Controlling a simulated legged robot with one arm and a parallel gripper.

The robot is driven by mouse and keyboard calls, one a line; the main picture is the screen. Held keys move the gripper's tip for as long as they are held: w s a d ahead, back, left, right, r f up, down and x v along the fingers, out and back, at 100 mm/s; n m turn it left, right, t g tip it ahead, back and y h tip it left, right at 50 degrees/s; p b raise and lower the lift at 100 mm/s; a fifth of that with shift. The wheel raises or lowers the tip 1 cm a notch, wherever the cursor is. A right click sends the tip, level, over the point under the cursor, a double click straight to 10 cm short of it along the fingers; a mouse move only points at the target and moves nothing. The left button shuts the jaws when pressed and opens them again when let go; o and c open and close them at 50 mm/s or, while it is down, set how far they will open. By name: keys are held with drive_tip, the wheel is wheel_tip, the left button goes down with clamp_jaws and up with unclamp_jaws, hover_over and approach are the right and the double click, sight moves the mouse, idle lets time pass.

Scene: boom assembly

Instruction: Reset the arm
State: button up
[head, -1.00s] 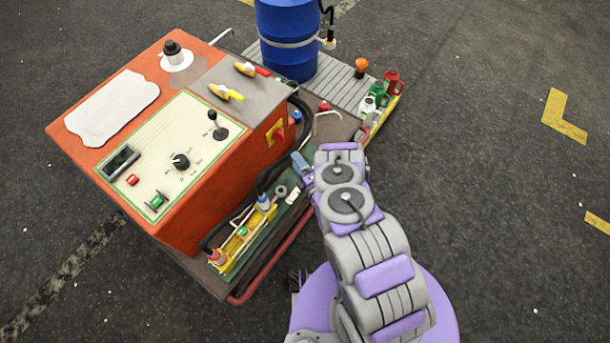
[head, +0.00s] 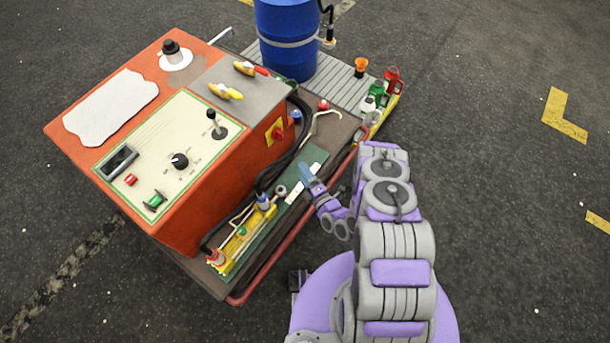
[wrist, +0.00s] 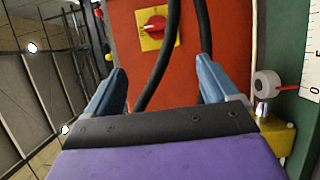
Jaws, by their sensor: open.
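My gripper (wrist: 160,92) is open in the wrist view, its two blue fingers spread apart with nothing held between them. In the head view, my gripper (head: 308,178) shows small, over the right side of the cart near the green mat. My purple and grey arm rises at the lower right of the head view. The wrist view faces the orange side of the control box, with a red rotary switch on a yellow plate (wrist: 155,28) and black cables (wrist: 165,60) beyond the fingers.
The orange control box (head: 175,140) stands on a cart with a red rail (head: 285,245). Tools and a yellow tray (head: 240,245) lie beside it. A blue drum (head: 288,55) and several bottles (head: 378,90) stand behind. The floor to the right is open.

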idle(0.7)
drive_tip(key=w+d+r+m+g+h, duration=0.2)
drive_tip(key=w+r+g, duration=0.1)
drive_tip(key=w+r, duration=0.25)
drive_tip(key=w+d+r+m+g+h, duration=0.1)
drive_tip(key=w+d+r+g, duration=0.1)
drive_tip(key=w+r, duration=0.3)
drive_tip(key=s+d+r+m+g+h, duration=0.2)
drive_tip(key=d+r+m+g+h, duration=0.35)
drive_tip(key=r, duration=0.85)
drive_tip(key=s+d+r+m+g+h, duration=0.1)
drive_tip(key=s+d+r+m, duration=0.25)
drive_tip(key=s+r, duration=0.4)
drive_tip(key=s+d+r+m+g, duration=0.1)
drive_tip(key=s+d+r+m, duration=0.1)
drive_tip(key=s+r+m, duration=0.5)
drive_tip(key=s+a+r+m+g, duration=0.1)
drive_tip(key=s+r, duration=0.3)
drive_tip(key=s, duration=1)
drive_tip(key=s+a+r+m+g, duration=0.2)
drive_tip(key=s+r+m+g, duration=0.2)
drive_tip(key=s, duration=1)
drive_tip(key=shift+r, duration=0.2)
drive_tip(key=shift+y, duration=0.25)
